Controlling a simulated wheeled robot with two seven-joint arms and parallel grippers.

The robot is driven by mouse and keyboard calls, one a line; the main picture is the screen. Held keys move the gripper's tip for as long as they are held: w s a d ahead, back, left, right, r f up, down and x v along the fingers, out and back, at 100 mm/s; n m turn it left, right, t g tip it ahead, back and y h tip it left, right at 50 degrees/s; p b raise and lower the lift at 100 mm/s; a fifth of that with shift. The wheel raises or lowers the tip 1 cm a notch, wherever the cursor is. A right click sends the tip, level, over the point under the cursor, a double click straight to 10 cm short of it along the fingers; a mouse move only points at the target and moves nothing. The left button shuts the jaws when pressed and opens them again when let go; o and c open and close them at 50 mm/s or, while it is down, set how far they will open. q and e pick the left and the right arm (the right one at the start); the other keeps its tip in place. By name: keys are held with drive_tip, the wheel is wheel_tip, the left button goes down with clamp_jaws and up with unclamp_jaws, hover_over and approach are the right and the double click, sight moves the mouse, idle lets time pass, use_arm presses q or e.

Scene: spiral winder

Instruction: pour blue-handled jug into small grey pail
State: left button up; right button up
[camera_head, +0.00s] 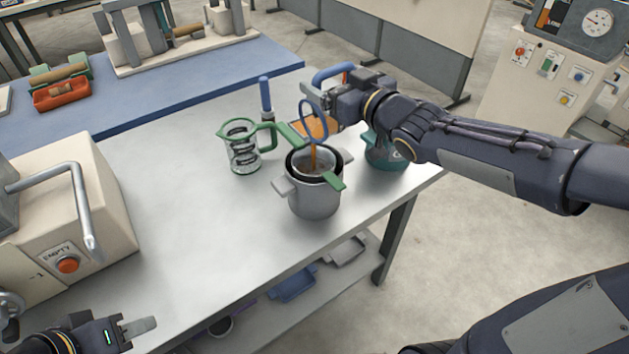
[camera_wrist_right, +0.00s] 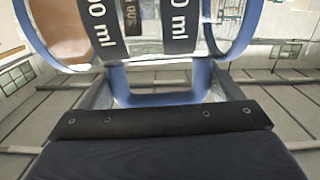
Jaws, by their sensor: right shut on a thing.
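The blue-handled jug (camera_head: 318,125) is tilted above the small grey pail (camera_head: 313,203) in the head view. An orange-brown stream runs from it down into the pail's opening. The pail stands upright on the table, with a dark inner rim and grey and green side tabs. My right gripper (camera_head: 345,98) is shut on the jug's blue handle. The right wrist view shows the handle (camera_wrist_right: 160,98) between the jaws, with ml markings and brown liquid beyond. My left gripper (camera_head: 136,328) is low at the left, away from both; its finger gap is unclear.
A green-handled glass jug (camera_head: 243,158) stands left of the pail. A teal container (camera_head: 385,155) stands to its right, partly behind my right arm. A blue upright object (camera_head: 265,95) stands behind. A beige machine (camera_head: 75,215) occupies the left; the table's front middle is clear.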

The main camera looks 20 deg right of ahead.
drive_tip(key=shift+s+a+r+n+b, duration=0.1)
drive_tip(key=shift+s+a+n+b, duration=0.15)
drive_tip(key=shift+a+n+b, duration=0.75)
drive_tip(key=shift+s+r+b, duration=0.1)
drive_tip(key=shift+r+b, duration=0.15)
drive_tip(key=shift+b, duration=0.55)
idle(1.4)
drive_tip(key=shift+d+p, duration=0.1)
drive_tip(key=shift+p, duration=0.2)
drive_tip(key=d+m+p, duration=0.1)
drive_tip(key=p, duration=0.3)
drive_tip(key=w+d+m+p, duration=0.1)
drive_tip(key=d+m+p, duration=0.1)
drive_tip(key=p, duration=0.1)
drive_tip(key=shift+w+d+f+m+p, duration=0.1)
drive_tip(key=shift+w+d+m+p, duration=0.1)
drive_tip(key=shift+m+p, duration=0.15)
drive_tip(key=shift+d+f+p, duration=0.15)
drive_tip(key=shift+d+p, duration=0.05)
drive_tip(key=shift+p, duration=0.1)
drive_tip(key=shift+d+f+m, duration=0.1)
drive_tip(key=shift+f+m, duration=0.15)
